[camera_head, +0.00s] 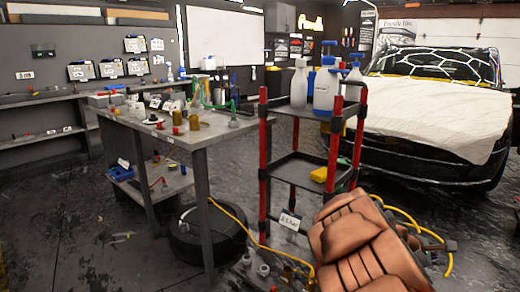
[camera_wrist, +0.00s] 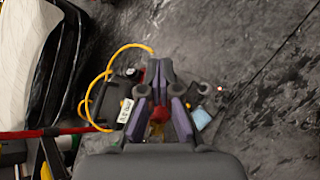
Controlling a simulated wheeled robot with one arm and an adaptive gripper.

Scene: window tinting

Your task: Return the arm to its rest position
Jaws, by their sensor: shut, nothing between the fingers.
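My gripper (camera_wrist: 160,68) shows in the wrist view, its dark and purple fingers pointing up the picture. The fingertips are together with nothing between them. The gripper is over the dark floor (camera_wrist: 240,100), with small parts and a yellow hose (camera_wrist: 110,62) below and beside it. A small red and yellow thing (camera_wrist: 157,118) shows between the finger bases; I cannot tell whether it is on the floor.
A workbench (camera_head: 160,137) with bottles and tools stands left of centre. A red-posted cart (camera_head: 264,165) holds spray bottles (camera_head: 326,85). A covered car (camera_head: 430,120) stands behind. The left floor (camera_head: 60,215) is mostly clear.

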